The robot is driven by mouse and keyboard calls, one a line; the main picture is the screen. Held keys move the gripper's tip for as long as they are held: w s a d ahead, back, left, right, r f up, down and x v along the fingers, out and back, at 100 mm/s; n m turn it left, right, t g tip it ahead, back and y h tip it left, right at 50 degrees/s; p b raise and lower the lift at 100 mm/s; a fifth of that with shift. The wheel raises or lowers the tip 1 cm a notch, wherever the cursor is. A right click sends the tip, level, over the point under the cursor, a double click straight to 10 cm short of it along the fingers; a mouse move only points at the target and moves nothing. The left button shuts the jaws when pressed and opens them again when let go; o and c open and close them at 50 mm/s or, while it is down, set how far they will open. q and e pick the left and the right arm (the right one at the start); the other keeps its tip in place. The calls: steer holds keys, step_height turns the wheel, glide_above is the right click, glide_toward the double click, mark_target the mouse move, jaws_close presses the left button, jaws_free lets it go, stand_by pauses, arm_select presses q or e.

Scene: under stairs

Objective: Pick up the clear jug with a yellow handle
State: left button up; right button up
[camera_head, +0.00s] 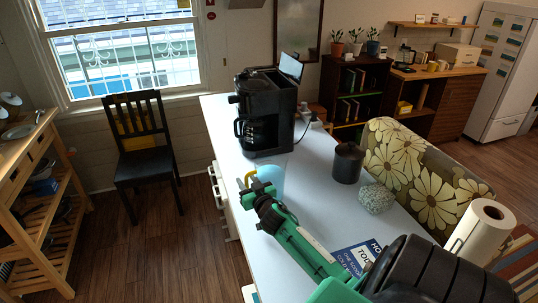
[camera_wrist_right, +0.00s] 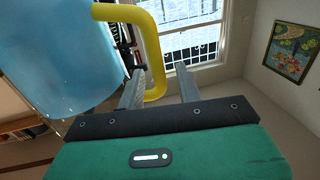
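The clear jug (camera_head: 271,179) looks light blue and stands on the white counter, just in front of the coffee maker. Its yellow handle (camera_head: 250,177) is on its left side in the head view. My right gripper (camera_head: 257,189) reaches the jug and hides its lower part. In the right wrist view the jug body (camera_wrist_right: 60,55) fills the upper left. The yellow handle (camera_wrist_right: 150,42) bends down between the two fingers of my right gripper (camera_wrist_right: 160,88). The fingers are apart, with a gap between handle and right finger. My left gripper is not in view.
A black coffee maker (camera_head: 265,112) stands behind the jug on the white counter (camera_head: 222,127). A dark canister (camera_head: 347,163), a speckled stone-like object (camera_head: 376,199), a booklet (camera_head: 352,258) and a paper towel roll (camera_head: 482,230) are to the right. Open floor lies left of the counter.

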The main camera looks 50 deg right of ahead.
steer(key=shift+w+d, duration=0.2)
steer(key=shift+w, duration=0.35)
jaws_close()
stand_by(0.8)
steer(key=shift+r, duration=0.15)
